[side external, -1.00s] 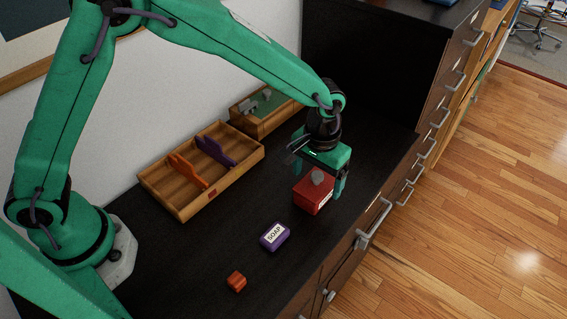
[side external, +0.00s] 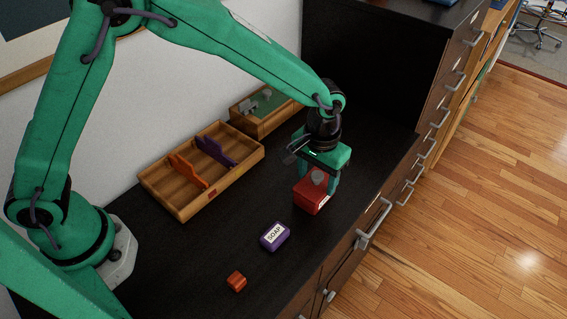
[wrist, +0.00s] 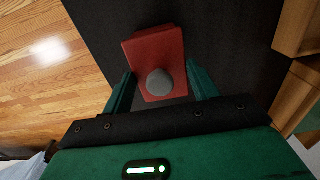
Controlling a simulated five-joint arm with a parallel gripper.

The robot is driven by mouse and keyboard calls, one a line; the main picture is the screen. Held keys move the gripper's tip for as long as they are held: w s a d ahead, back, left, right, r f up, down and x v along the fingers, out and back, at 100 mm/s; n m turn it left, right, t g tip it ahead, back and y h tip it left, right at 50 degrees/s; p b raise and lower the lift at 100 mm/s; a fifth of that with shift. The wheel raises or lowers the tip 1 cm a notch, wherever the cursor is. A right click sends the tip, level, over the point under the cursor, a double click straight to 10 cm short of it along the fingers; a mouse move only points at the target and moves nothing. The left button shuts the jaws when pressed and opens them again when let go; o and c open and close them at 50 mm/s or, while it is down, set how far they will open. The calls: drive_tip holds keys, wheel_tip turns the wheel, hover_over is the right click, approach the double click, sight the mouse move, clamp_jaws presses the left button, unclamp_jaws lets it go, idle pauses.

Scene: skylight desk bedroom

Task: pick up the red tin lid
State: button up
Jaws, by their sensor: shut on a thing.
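The red tin lid (side external: 307,188) has a round grey knob (side external: 319,176) on top and sits on a red box-shaped tin (side external: 316,206) with a white label on its side. In the wrist view the red lid (wrist: 157,47) lies between my fingers, with the grey knob (wrist: 159,82) nearest my palm. My gripper (side external: 318,183) points down over the tin and is shut on the lid, one finger at each side; it also shows in the wrist view (wrist: 160,72). The fingers partly hide the lid's edges, and no gap between lid and tin is clear.
A purple soap box (side external: 275,236) and a small orange-red block (side external: 236,281) lie on the black desktop (side external: 185,270). A wooden tray (side external: 178,207) holds an orange and a purple piece. Another wooden box (side external: 246,124) stands behind. The desk's drawer edge is at right.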

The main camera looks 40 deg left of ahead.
sight(317, 174)
drive_tip(key=shift+r, duration=0.9)
wheel_tip(317, 174, up, 2)
drive_tip(key=shift+r, duration=0.25)
drive_tip(key=s+d+r, duration=0.5)
drive_tip(key=s+r, duration=0.1)
drive_tip(key=s, duration=0.4)
drive_tip(key=shift+s+d+r, duration=0.15)
drive_tip(key=shift+d+r, duration=0.15)
drive_tip(key=shift+r, duration=0.05)
drive_tip(key=shift+s, duration=0.1)
drive_tip(key=s+a+f+n, duration=0.1)
drive_tip(key=s+a+n, duration=0.1)
drive_tip(key=s+a, duration=0.3)
drive_tip(key=s+a+f+n, duration=0.2)
drive_tip(key=s+a, duration=0.3)
drive_tip(key=s, duration=0.7)
drive_tip(key=shift+s+a+f+n, duration=0.25)
drive_tip(key=shift+s+a+n, duration=0.05)
drive_tip(key=shift+s, duration=0.1)
drive_tip(key=shift+w, duration=0.15)
